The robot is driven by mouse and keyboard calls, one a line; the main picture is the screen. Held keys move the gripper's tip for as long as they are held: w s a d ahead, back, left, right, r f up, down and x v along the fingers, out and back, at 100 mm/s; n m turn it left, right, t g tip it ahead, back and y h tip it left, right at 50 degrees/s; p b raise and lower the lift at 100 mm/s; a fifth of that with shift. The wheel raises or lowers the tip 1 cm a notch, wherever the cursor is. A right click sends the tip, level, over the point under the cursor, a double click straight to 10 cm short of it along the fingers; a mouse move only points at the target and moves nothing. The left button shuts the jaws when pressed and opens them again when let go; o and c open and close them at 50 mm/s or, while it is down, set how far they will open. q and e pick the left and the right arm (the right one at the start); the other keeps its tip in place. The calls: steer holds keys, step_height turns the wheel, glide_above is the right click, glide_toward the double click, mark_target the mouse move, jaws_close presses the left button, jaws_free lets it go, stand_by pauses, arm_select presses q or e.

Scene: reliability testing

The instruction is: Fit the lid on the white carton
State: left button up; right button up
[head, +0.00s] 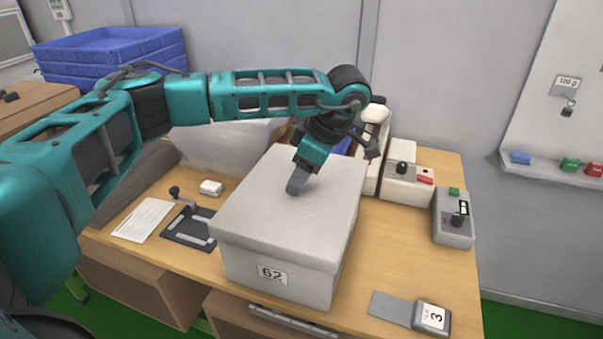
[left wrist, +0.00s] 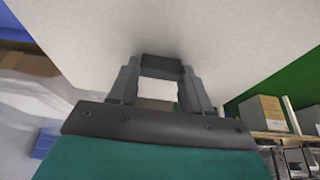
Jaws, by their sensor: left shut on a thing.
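The white carton (head: 290,287), with a label reading 62 on its front, stands on the wooden table. Its pale lid (head: 250,205) lies over the top, and its rim overlaps the carton's upper edge along the front. I cannot tell whether it is pressed fully down on the far sides. My left gripper (head: 296,185) reaches down onto the middle of the lid. In the left wrist view, its fingers (left wrist: 160,80) close on a small dark grip (left wrist: 162,64) on the lid's pale surface (left wrist: 140,25). My right gripper is out of view.
A grey control box (head: 453,225) and white devices (head: 407,187) stand right of the carton. A black clamp plate (head: 188,230) and paper sheet (head: 143,220) lie to the left. Blue crates (head: 110,47) are stacked behind. A tag marked 3 (head: 431,317) lies at the front right.

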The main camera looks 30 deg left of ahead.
arm_select(q)
steer(key=shift+f, duration=0.55)
stand_by(0.4)
steer(key=o, duration=1.6)
steer(key=shift+c, duration=0.2)
steer(key=shift+r, duration=0.1)
steer(key=shift+r+p, duration=1.7)
steer(key=shift+r, duration=1.75)
steer(key=shift+c, duration=0.4)
